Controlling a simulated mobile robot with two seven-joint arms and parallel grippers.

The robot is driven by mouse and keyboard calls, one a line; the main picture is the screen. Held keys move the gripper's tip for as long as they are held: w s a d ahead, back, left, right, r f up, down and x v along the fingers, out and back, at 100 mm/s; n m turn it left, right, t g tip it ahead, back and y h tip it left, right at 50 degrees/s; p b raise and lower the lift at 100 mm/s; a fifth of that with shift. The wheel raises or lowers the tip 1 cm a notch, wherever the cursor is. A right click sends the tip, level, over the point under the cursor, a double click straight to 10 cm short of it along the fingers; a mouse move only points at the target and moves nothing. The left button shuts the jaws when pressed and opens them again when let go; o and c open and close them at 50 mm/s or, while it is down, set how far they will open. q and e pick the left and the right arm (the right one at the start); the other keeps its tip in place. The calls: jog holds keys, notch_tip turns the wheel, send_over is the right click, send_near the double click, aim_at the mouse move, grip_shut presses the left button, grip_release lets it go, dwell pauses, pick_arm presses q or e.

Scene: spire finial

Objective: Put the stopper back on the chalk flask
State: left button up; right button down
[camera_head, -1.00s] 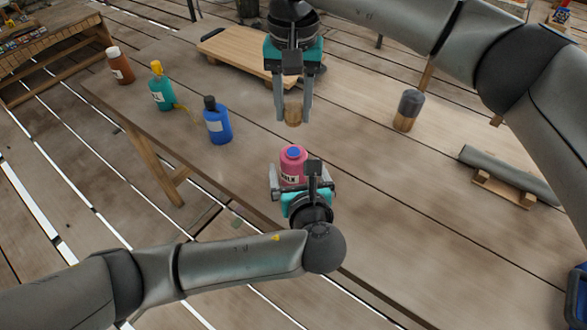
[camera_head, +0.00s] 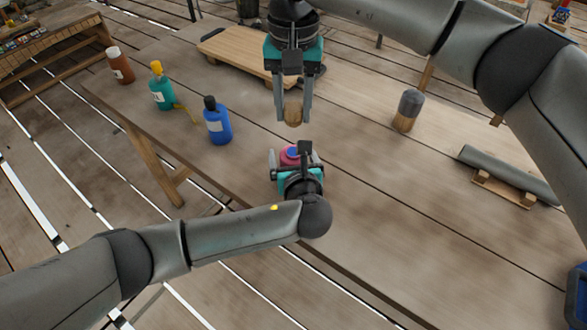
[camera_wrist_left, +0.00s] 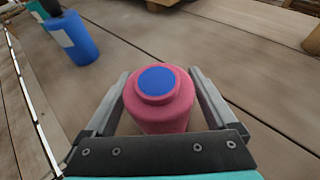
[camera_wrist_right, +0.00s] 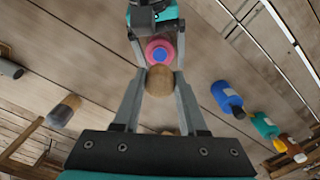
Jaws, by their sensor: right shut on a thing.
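The pink flask (camera_head: 286,158) stands upright on the table, with a blue round top; it shows large in the left wrist view (camera_wrist_left: 160,110). My left gripper (camera_head: 292,162) is open, with one finger on each side of the flask. My right gripper (camera_head: 293,117) points down, shut on a tan, cork-like stopper (camera_head: 293,110). The stopper is held above and beyond the flask, apart from it. In the right wrist view the stopper (camera_wrist_right: 160,82) shows between the fingertips, just below the flask (camera_wrist_right: 153,52). The flask's lower part is hidden by my left gripper in the head view.
Blue (camera_head: 218,125), teal (camera_head: 162,94) and brown (camera_head: 120,66) bottles stand at the left. A wooden board (camera_head: 245,52) lies at the back. A dark-topped wooden cylinder (camera_head: 407,110) and a grey rod on a cradle (camera_head: 505,175) are at the right.

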pick_arm(q)
grip_shut()
dwell(0.5)
